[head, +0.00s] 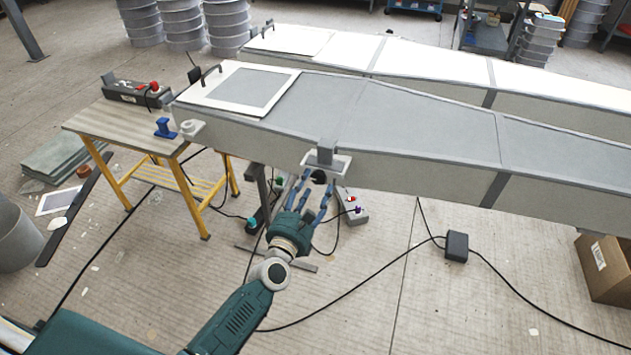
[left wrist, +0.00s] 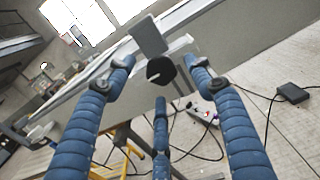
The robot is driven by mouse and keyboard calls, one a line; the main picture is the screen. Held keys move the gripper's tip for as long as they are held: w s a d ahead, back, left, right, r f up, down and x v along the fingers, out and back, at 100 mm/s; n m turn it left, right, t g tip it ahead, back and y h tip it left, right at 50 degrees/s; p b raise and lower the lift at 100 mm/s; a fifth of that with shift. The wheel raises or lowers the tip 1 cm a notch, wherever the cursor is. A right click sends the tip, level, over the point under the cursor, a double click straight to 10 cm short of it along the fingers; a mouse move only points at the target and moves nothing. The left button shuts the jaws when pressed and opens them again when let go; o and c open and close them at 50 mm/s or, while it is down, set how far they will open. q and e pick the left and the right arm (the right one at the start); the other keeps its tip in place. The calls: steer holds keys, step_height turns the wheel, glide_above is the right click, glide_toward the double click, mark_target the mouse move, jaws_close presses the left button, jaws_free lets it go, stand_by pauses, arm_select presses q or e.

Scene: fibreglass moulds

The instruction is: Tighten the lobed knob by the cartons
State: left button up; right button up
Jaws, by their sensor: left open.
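A black lobed knob (head: 318,177) sits under a small pale bracket (head: 326,160) on the near side of the long grey mould (head: 420,130). The left wrist view shows the knob (left wrist: 160,70) face on, below a grey plate (left wrist: 148,36). My left gripper (head: 312,188) is open, with its blue fingers pointing up at the knob. In the left wrist view the knob lies between the upper fingertips (left wrist: 158,80), with the third finger below it. I see no clear contact. A brown carton (head: 605,265) stands on the floor at the far right. My right gripper is out of view.
A yellow-legged bench (head: 110,125) stands left, with a blue clamp (head: 165,128) and a dark toolbox on it. Black cables and a black power box (head: 456,246) lie on the floor. A second white-topped mould (head: 430,60) runs behind.

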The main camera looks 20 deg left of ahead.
mark_target(319, 176)
arm_select(q)
steer(key=shift+w, duration=1.2)
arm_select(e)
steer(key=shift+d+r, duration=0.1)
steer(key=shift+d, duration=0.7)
arm_select(q)
steer(key=c, duration=1.1)
steer(key=shift+c, duration=0.2)
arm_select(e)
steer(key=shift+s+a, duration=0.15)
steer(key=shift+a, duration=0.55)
